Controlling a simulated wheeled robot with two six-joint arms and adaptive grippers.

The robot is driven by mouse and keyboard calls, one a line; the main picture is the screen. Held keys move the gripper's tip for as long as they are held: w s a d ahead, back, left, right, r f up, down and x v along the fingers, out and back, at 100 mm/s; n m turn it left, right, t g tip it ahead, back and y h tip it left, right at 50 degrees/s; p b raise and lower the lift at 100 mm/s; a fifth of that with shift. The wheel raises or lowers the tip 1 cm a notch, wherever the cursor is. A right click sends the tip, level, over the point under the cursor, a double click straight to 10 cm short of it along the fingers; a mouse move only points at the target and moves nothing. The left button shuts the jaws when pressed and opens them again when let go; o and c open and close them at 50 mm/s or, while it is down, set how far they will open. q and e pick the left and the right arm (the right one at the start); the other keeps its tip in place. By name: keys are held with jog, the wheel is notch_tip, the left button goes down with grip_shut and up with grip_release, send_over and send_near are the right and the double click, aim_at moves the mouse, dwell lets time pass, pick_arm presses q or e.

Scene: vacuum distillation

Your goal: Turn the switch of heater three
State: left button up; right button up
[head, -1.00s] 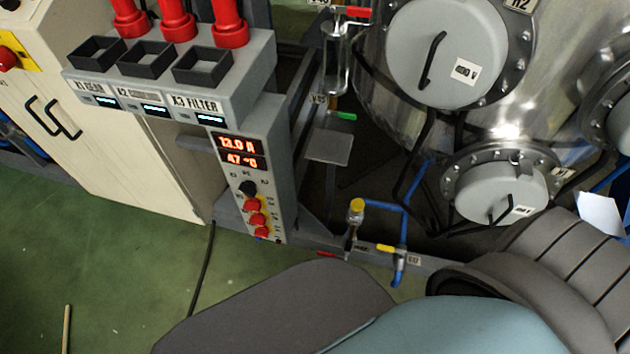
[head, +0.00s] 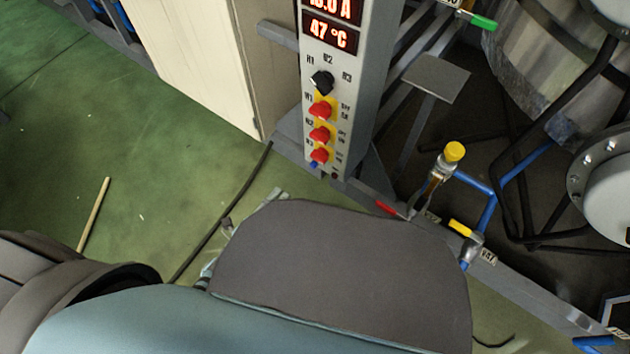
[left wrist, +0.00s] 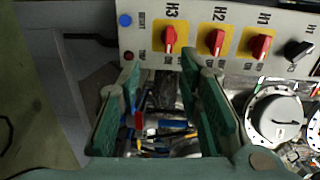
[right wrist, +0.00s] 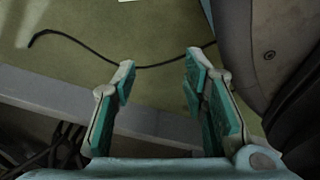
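The heater three switch (head: 320,156) is the lowest of the three red knobs on yellow plates on the grey control post (head: 347,110). In the left wrist view, the red H3 switch (left wrist: 169,38) is the leftmost of the row, beyond the fingertips. My left gripper (left wrist: 160,75) is open and empty, pointing at the panel, with its fingers apart and not on the switch. In the head view, my left gripper (head: 250,208) is mostly hidden behind a grey arm part, below the post. My right gripper (right wrist: 160,70) is open and empty above the floor.
The H2 (left wrist: 217,41) and H1 (left wrist: 260,45) switches and a black selector knob (left wrist: 299,50) are close beside H3. A yellow-capped valve (head: 453,152) with blue pipes stands right of the post. A cream cabinet (head: 205,55) stands to the left. Green floor is open at left.

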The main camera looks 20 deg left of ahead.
aim_at(316, 160)
pick_arm(q)
jog(key=shift+m+h, duration=0.4)
jog(key=shift+m, duration=0.1)
jog(key=b+x, duration=0.1)
jog(key=x, duration=0.4)
jog(key=b+x, duration=0.1)
jog(key=x, duration=0.4)
jog(key=r+b+x, duration=0.1)
jog(key=x, duration=0.3)
jog(key=shift+w+d, duration=0.25)
jog(key=shift+w, duration=0.05)
pick_arm(e)
jog(key=w+a+r, duration=0.1)
jog(key=w+a, duration=0.1)
jog(key=w, duration=0.3)
jog(key=shift+w+t, duration=0.35)
jog(key=shift+t, duration=0.05)
pick_arm(q)
grip_shut()
